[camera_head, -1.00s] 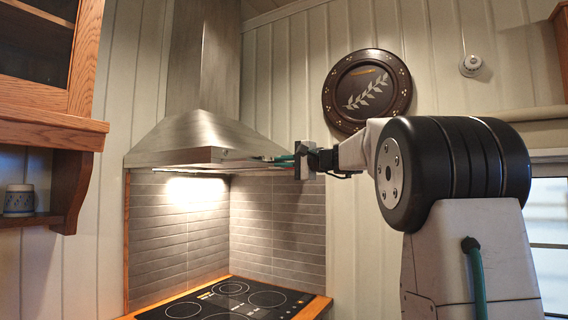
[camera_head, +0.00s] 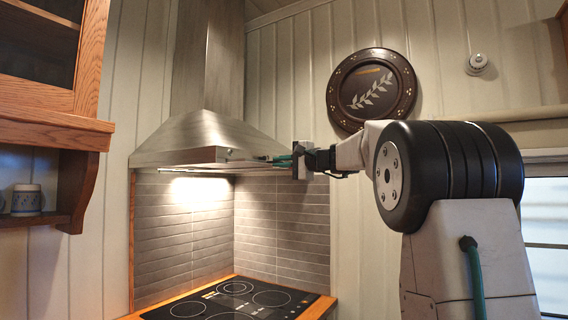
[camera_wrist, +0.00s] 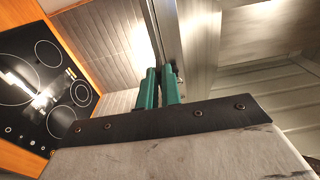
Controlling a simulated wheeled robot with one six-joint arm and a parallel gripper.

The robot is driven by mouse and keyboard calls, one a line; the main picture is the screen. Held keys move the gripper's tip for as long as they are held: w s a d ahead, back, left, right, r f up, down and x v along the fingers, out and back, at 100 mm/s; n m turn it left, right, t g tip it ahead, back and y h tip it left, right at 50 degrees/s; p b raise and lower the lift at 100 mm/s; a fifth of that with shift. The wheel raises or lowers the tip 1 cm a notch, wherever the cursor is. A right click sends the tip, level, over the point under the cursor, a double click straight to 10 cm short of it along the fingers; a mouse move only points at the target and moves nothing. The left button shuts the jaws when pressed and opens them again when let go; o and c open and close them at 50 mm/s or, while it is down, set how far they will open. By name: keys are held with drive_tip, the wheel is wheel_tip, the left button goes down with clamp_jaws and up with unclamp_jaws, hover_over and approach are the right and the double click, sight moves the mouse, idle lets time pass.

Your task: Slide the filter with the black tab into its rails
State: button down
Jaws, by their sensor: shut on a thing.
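My gripper (camera_head: 280,160) is at the right end of the range hood (camera_head: 205,138), level with its lower rim. In the wrist view its two teal fingers (camera_wrist: 161,88) are closed on the near end of a thin metal filter (camera_wrist: 164,35), seen nearly edge-on and running away from me along the hood's underside. A small dark piece (camera_wrist: 176,72) beside the right fingertip may be the black tab. In the head view the filter is mostly hidden by the hood rim and my fingers. I cannot tell whether its edges sit in the rails.
A black cooktop (camera_head: 232,300) with a wooden edge lies below the hood. Grey tiles (camera_head: 285,225) line the wall behind. A wooden shelf (camera_head: 50,130) holding a cup (camera_head: 27,199) is at the left. A dark round plate (camera_head: 372,90) hangs above my arm.

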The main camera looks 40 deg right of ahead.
sight(268, 162)
drive_tip(key=shift+x, duration=1.9)
drive_tip(key=shift+w+a, duration=0.1)
drive_tip(key=shift+x, duration=2.15)
drive_tip(key=shift+a+f, duration=0.1)
drive_tip(key=shift+a, duration=0.05)
drive_tip(key=c, duration=1.5)
unclamp_jaws()
drive_tip(key=v, duration=0.8)
